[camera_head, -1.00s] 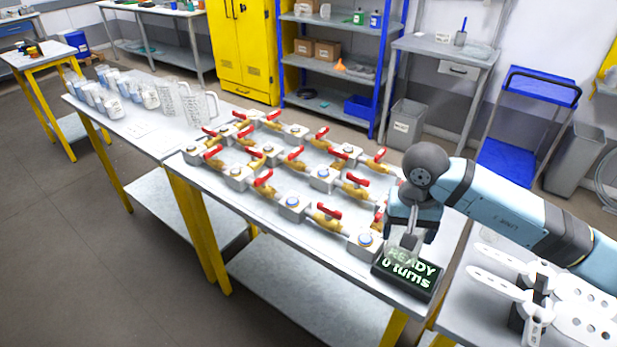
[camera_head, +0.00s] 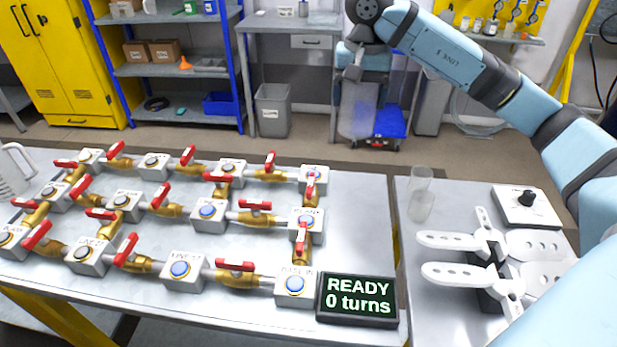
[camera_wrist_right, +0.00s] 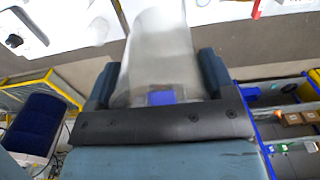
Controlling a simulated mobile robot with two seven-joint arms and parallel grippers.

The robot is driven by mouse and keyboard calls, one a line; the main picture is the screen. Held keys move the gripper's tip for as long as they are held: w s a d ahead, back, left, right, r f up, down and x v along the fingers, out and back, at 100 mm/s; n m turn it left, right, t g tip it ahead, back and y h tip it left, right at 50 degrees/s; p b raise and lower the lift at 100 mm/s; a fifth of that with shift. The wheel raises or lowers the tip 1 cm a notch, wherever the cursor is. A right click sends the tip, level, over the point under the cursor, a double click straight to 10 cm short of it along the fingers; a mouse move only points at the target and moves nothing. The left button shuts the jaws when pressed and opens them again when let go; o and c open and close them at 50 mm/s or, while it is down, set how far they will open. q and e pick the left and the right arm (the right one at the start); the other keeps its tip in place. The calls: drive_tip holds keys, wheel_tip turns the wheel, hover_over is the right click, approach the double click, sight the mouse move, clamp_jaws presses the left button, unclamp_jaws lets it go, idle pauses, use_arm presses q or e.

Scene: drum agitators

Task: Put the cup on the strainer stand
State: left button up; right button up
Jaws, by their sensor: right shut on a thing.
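My right gripper (camera_head: 357,74) is at the upper right of the head view, raised beyond the back edge of the tables. It is shut on a clear, see-through cup (camera_head: 357,110). In the right wrist view the cup (camera_wrist_right: 157,45) sits between the two fingers (camera_wrist_right: 157,88), with a blue patch showing through it. A black stand with white perforated arms (camera_head: 490,260), perhaps the strainer stand, is on the right table, below and right of the held cup. The cup is well apart from it. My left gripper is not in view.
A clear cylinder (camera_head: 420,200) stands left of the white arms. A white box with a black knob (camera_head: 530,207) is behind them. A display reading "READY 0 turns" (camera_head: 358,299) and valves with red handles (camera_head: 235,265) occupy the left table.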

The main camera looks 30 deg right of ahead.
wheel_tip(320, 180, down, 20)
drive_tip(key=shift+f, duration=0.1)
drive_tip(key=o, duration=0.5)
drive_tip(key=shift+b, duration=0.3)
drive_tip(key=shift+c, duration=0.2)
drive_tip(key=o, duration=0.4)
